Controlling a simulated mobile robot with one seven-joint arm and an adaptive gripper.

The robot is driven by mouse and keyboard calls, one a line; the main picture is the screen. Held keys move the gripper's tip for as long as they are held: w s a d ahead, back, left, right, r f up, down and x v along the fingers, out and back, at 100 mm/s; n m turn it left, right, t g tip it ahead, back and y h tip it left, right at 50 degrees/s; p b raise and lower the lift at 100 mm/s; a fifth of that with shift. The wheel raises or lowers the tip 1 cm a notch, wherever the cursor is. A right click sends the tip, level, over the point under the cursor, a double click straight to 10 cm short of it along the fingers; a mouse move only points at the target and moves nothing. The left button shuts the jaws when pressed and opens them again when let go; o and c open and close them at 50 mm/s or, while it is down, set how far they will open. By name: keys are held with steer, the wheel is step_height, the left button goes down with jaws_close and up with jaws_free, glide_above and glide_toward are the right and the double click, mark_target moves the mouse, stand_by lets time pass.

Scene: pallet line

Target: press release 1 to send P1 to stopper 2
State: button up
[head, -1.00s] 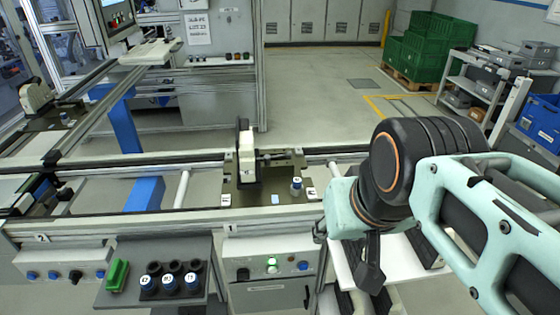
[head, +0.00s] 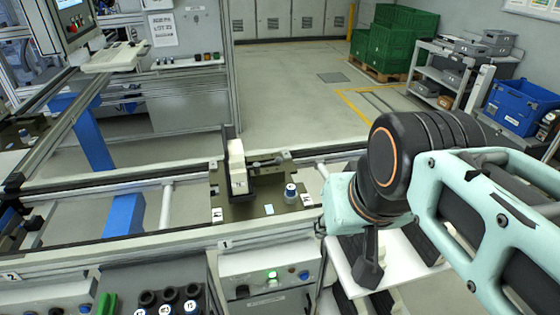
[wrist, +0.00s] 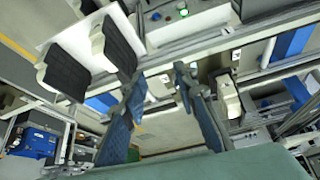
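A dark pallet (head: 235,209), probably P1, sits on the front conveyor above the station marked 1. It carries a white upright block (head: 237,165) and a blue-capped peg (head: 290,193). Below it, the station 1 control box (head: 262,262) has a lit green button (head: 271,275), a black knob (head: 242,291) and a blue button (head: 303,274). Which one is release 1 cannot be read. The box's green light also shows in the wrist view (wrist: 182,12). My gripper (wrist: 158,84) is open and empty, apart from the box. The arm mostly hides it in the head view.
A second button box (head: 45,308) lies at the lower left, below a mark 2. White shelves (head: 405,262) lie below my arm. Floor behind the conveyor is clear.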

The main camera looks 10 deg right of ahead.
jaws_close()
stand_by(1.2)
